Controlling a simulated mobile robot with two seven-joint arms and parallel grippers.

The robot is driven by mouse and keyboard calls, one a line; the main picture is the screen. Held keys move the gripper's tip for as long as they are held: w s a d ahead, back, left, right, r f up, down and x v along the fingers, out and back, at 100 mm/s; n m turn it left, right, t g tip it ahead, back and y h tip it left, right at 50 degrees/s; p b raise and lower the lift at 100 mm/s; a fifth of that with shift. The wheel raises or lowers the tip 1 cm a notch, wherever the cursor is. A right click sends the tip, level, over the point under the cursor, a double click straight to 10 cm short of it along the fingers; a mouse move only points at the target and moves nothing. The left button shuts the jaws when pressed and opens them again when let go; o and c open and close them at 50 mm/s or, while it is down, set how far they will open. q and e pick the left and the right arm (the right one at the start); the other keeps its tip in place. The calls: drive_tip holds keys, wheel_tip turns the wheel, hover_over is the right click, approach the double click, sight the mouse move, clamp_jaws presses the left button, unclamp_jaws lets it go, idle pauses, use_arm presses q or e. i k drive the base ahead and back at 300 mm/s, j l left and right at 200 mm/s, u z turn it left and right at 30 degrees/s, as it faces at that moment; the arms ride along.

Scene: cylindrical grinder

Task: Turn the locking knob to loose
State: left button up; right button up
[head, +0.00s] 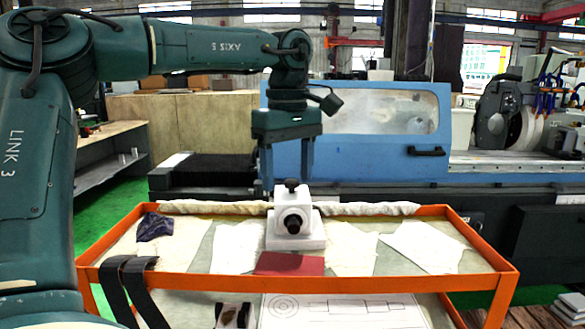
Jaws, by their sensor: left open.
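A white block-like unit (275,233) stands on the orange-rimmed tray in the middle of the head view. My right gripper does not show.
The orange tray rim (330,283) surrounds white cloths (425,246), a purple cloth (155,227), a red pad (289,264) and a rolled cloth along the back. Black straps (118,285) hang over the front left. A drawing (345,312) lies below. A blue grinder (365,150) stands behind.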

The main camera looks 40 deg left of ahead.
sight(291, 184)
drive_tip(key=i+j, duration=0.4)
drive_tip(key=j, duration=0.15)
drive_tip(key=i+j, duration=0.45)
drive_tip(key=j, duration=0.1)
